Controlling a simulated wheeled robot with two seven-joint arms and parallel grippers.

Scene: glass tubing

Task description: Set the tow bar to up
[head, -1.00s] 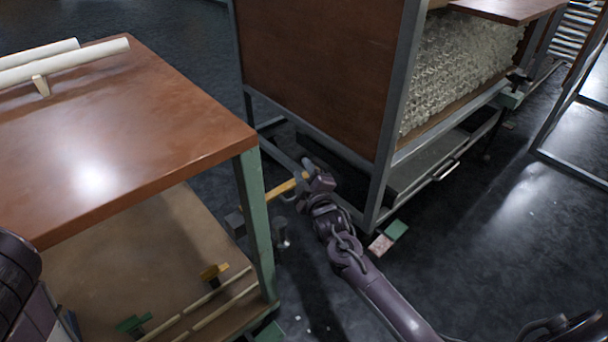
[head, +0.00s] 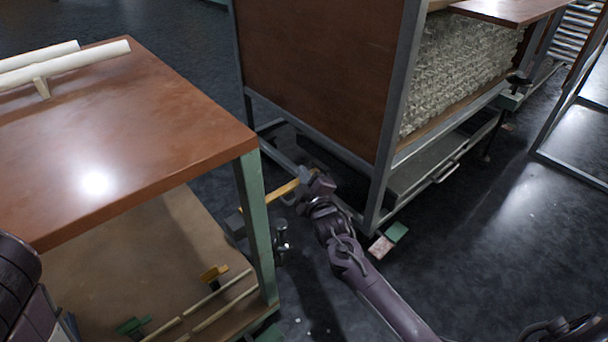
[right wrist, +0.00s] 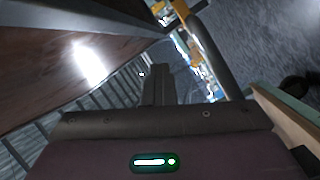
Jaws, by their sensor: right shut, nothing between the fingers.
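The tow bar (head: 280,191) appears as a yellow bar low down, between the brown table and the dark metal-framed cart (head: 320,75). It slopes from a grey piece near the table leg up to the right, where my gripper hides its end. My right gripper (head: 302,187) is shut at that end, with nothing held between its fingers. I cannot tell whether it touches the bar. In the right wrist view the closed fingers (right wrist: 161,86) point ahead, with yellow parts beyond. A piece of my left arm shows at the left edge; its gripper is out of view.
A brown table (head: 120,130) with a green leg (head: 255,215) stands close on the left, white tubes (head: 60,65) on top. The cart holds a mass of glass (head: 455,75). Small green and pink pieces (head: 388,240) lie by its corner. The floor at right is largely clear.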

